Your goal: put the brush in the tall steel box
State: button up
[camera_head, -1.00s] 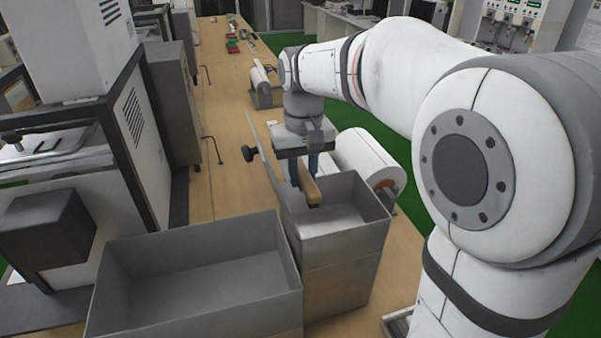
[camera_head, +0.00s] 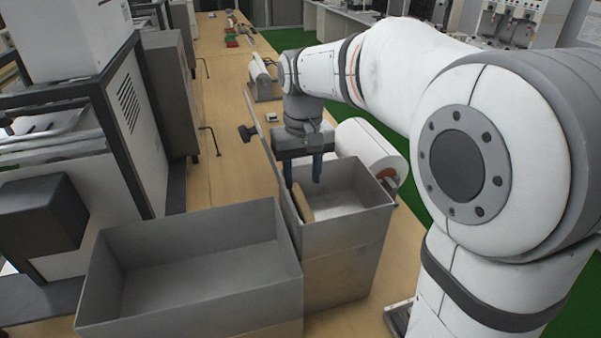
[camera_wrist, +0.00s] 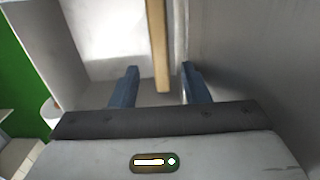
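The brush (camera_head: 302,203) stands tilted inside the tall steel box (camera_head: 350,235), along its left wall. Its lower end is hidden behind the front wall. My gripper (camera_head: 302,181) is over the box's opening with its fingers apart and nothing held. In the wrist view my gripper (camera_wrist: 158,88) shows two blue fingers spread wide. The brush's wooden handle (camera_wrist: 158,45) shows between and beyond them, apart from both fingers. The box's inner wall (camera_wrist: 245,50) fills the right of that view.
A lower, wider steel box (camera_head: 190,300) stands to the left of the tall one. A white roller (camera_head: 368,150) lies close behind the tall box on the right. A thin bar with a dark knob (camera_head: 248,132) is behind on the left. The wooden bench (camera_head: 228,185) is clear nearby.

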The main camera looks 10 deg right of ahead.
jog(key=shift+o, duration=0.6)
notch_tip(320, 180, up, 8)
jog(key=shift+f, duration=0.15)
jog(key=s+d+f+m+t, duration=0.1)
jog(key=s+d+f, duration=0.3)
jog(key=s+f, duration=0.2)
jog(key=s+d+f+m+t, duration=0.1)
jog(key=s+d+f, duration=0.4)
jog(key=s, duration=0.6)
notch_tip(320, 180, down, 3)
jog(key=shift+d+r+t, duration=0.2)
jog(key=shift+t, duration=0.3)
